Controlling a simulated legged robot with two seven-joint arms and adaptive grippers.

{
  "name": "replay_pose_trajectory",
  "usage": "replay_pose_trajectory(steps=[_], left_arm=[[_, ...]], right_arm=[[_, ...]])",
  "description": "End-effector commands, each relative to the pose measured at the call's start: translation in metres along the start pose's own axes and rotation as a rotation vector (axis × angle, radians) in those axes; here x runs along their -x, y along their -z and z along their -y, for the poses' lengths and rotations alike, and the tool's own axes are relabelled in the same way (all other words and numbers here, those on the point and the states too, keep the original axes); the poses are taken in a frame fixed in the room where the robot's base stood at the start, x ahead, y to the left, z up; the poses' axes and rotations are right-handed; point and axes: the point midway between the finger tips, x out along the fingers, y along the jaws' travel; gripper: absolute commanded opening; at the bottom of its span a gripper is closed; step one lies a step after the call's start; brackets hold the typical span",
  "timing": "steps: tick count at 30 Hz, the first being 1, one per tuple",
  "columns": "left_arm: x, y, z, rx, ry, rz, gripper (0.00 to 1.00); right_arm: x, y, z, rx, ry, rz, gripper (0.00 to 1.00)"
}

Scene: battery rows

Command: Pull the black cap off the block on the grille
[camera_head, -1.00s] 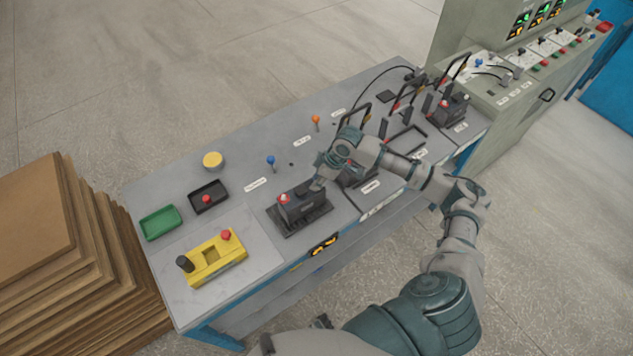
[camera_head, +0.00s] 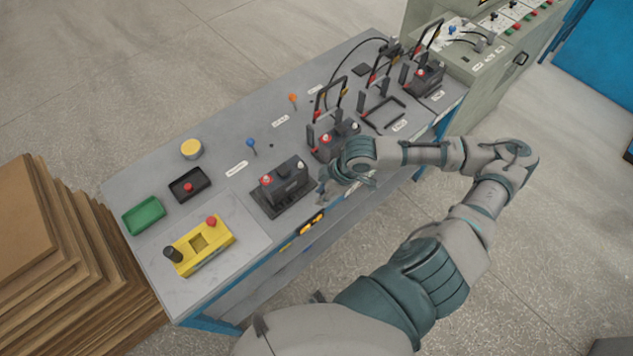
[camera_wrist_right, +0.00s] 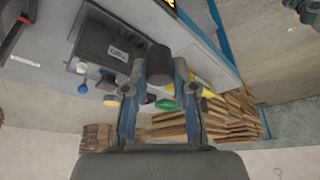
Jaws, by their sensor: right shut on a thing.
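The block (camera_head: 285,182) is a dark box on a black grille (camera_head: 268,212) near the table's front edge. Its top shows a red post on the left and a pale post (camera_head: 300,166) on the right. The block also shows at upper left in the right wrist view (camera_wrist_right: 112,45). My right gripper (camera_head: 323,190) is just right of the block, apart from it. In the right wrist view its fingers (camera_wrist_right: 162,80) are shut on the black cap (camera_wrist_right: 158,62), a short dark cylinder. In the head view the cap is too small to make out. My left gripper is not in view.
A yellow control box (camera_head: 188,255), a green tray (camera_head: 146,229), a black tray (camera_head: 174,197) and a yellow round tub (camera_head: 191,146) stand left of the block. Another dark block (camera_head: 333,153) and upright handles stand to the right. Stacked boards (camera_head: 30,220) lie left of the table.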

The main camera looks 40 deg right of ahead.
Motion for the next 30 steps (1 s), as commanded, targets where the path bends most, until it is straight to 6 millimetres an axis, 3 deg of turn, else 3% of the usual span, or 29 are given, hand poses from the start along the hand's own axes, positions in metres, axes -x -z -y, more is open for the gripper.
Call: replay_pose_trajectory(steps=[8, 9, 12, 30], left_arm=[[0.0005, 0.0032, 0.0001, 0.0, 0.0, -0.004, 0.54], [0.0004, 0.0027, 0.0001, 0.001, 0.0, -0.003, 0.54], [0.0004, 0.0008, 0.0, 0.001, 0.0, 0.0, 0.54], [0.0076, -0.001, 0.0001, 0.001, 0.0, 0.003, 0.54]], right_arm=[[0.0006, -0.0008, 0.0017, -0.001, 0.0, 0.0, 0.08], [0.0006, -0.0008, 0.0016, 0.0, 0.0, 0.0, 0.21], [0.0005, -0.0009, 0.0015, 0.0, 0.0, 0.0, 0.0], [0.0046, 0.0007, 0.0012, 0.0, 0.0, 0.0, 0.0]])
